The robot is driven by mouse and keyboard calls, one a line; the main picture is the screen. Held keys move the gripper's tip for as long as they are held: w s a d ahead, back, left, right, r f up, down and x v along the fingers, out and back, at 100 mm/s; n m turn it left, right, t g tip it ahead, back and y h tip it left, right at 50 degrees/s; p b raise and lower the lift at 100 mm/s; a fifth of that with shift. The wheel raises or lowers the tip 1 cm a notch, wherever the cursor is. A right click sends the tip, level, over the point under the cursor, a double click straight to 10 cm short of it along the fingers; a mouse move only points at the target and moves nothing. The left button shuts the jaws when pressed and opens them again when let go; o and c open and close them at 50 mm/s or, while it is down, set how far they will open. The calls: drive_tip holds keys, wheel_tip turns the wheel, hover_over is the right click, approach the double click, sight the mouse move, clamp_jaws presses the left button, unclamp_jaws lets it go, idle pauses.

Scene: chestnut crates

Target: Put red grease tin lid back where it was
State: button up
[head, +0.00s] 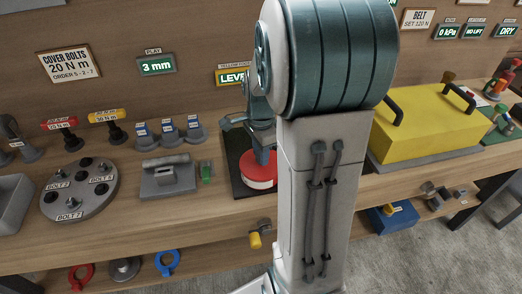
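A round red thing with a pale band around its lower side (257,172), apparently the red grease tin lid, is on or just above a black mat (240,187) on the workbench. I cannot tell whether a tin is under it. My gripper (263,153) is low over the red top, at its middle or right part. My own arm hides much of the gripper and the right side of the red thing. The fingertips do not show clearly, so I cannot tell whether they hold it.
Left on the bench (120,222) are a round plate with bolts (80,193), a grey block with a handle (167,178) and small labelled stands (169,133). A yellow box with black handles (425,122) stands right. Rings (167,262) lie on the lower shelf.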

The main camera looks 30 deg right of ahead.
drive_tip(key=o, duration=0.4)
drive_tip(key=shift+c, duration=0.2)
wheel_tip(320, 180, up, 12)
drive_tip(key=s+a+f+n+t, duration=0.3)
drive_tip(key=s+a+n, duration=0.9)
drive_tip(key=n, duration=0.6)
drive_tip(key=shift+s+f+p, duration=0.15)
drive_tip(key=shift+s+p, duration=0.15)
